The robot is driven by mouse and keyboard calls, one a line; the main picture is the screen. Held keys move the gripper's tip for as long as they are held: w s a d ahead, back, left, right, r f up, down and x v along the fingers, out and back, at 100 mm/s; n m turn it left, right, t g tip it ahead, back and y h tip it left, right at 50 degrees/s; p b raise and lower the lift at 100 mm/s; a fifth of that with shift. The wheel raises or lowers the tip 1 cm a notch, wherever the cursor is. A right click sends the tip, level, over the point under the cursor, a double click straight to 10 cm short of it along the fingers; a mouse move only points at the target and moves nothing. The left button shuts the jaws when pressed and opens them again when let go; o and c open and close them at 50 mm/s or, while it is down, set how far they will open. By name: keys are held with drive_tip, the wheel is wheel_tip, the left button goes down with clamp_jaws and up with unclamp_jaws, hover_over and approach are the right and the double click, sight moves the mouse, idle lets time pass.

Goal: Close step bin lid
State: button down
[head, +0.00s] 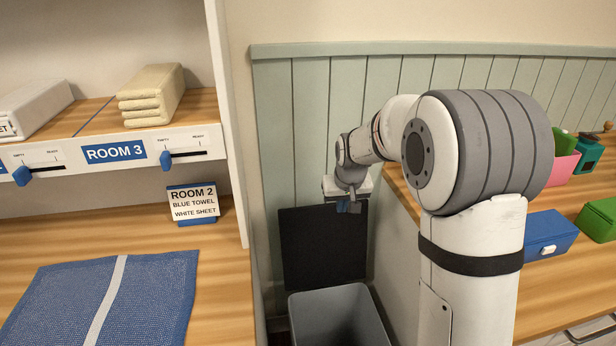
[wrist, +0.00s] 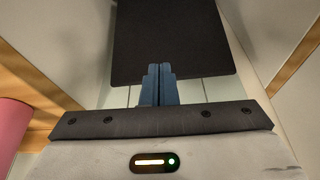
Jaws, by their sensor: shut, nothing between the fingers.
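The step bin (head: 338,315) stands on the floor in the narrow gap between the shelf unit and the counter. Its body is grey and open at the top. Its dark lid (head: 323,247) stands upright, raised at the back against the green panelled wall. My gripper (head: 348,207) is at the upper part of the lid, in front of or above its top edge; I cannot tell whether it touches. In the wrist view the blue fingers (wrist: 158,84) are together and empty, and the dark lid (wrist: 175,38) fills the area beyond them. The bin's lower part and pedal are out of view.
The shelf unit at left holds folded linen (head: 152,95), a Room 2 card (head: 193,203) and a blue mat (head: 105,295). The counter (head: 560,280) at right carries a blue box (head: 550,236) and green box (head: 598,219). The gap between them is narrow.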

drive_tip(key=w+a+f+p, duration=0.1)
drive_tip(key=w+a+p, duration=0.5)
drive_tip(key=w, duration=0.5)
drive_tip(key=shift+n+t+y, duration=0.3)
drive_tip(key=shift+n+t, duration=0.1)
drive_tip(key=shift+t, duration=0.1)
drive_tip(key=x, duration=1)
drive_tip(key=shift+s+a+f, duration=0.15)
drive_tip(key=shift+a, duration=0.15)
